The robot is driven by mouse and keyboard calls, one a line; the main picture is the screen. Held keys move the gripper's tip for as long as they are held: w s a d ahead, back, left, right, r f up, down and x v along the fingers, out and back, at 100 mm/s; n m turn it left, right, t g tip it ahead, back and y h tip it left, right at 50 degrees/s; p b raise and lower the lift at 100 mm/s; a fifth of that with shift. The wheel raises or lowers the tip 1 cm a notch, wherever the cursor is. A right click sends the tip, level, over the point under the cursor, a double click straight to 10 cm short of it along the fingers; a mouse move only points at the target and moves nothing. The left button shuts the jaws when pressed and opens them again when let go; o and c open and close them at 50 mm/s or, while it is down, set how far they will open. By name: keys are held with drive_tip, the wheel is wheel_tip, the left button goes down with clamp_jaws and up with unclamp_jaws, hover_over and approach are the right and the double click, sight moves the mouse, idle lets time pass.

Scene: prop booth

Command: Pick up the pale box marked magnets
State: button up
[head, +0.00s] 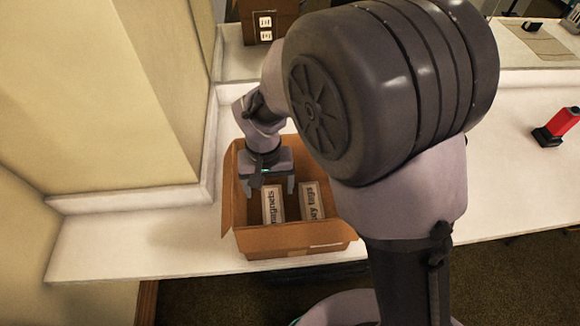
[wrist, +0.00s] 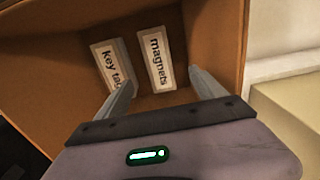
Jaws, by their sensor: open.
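The pale box marked magnets (head: 273,204) lies inside an open cardboard box (head: 290,238), on its left side in the head view. In the wrist view the magnets box (wrist: 156,58) lies between and beyond my two fingers. My gripper (head: 268,188) is open and empty, pointing down into the cardboard box. Its fingers also show in the wrist view (wrist: 160,85), spread apart on either side. I cannot tell from the pictures exactly how high the fingertips are above the magnets box.
A second pale box, marked key tags (head: 311,200), lies beside the magnets box; it is partly behind a finger in the wrist view (wrist: 108,66). Cardboard walls surround both. A wall corner (head: 120,100) stands to the left. A red and black object (head: 557,128) stands on the counter at right.

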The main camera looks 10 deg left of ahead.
sight(270, 210)
drive_tip(key=f+b, duration=0.1)
drive_tip(key=f, duration=0.4)
drive_tip(key=f+b, duration=0.2)
drive_tip(key=f, duration=0.3)
drive_tip(key=shift+a+f+b, duration=0.2)
drive_tip(key=shift+f+b, duration=0.1)
drive_tip(key=shift+f, duration=0.05)
drive_tip(key=f+b, duration=0.1)
drive_tip(key=f, duration=0.2)
drive_tip(key=f+b, duration=0.1)
drive_tip(key=f, duration=0.1)
drive_tip(key=shift+w+d+f+b, duration=0.25)
drive_tip(key=shift+w+d+b, duration=0.05)
drive_tip(key=shift+b, duration=0.05)
drive_tip(key=shift+r, duration=0.15)
drive_tip(key=shift+c, duration=0.9)
drive_tip(key=shift+r, duration=0.1)
clamp_jaws()
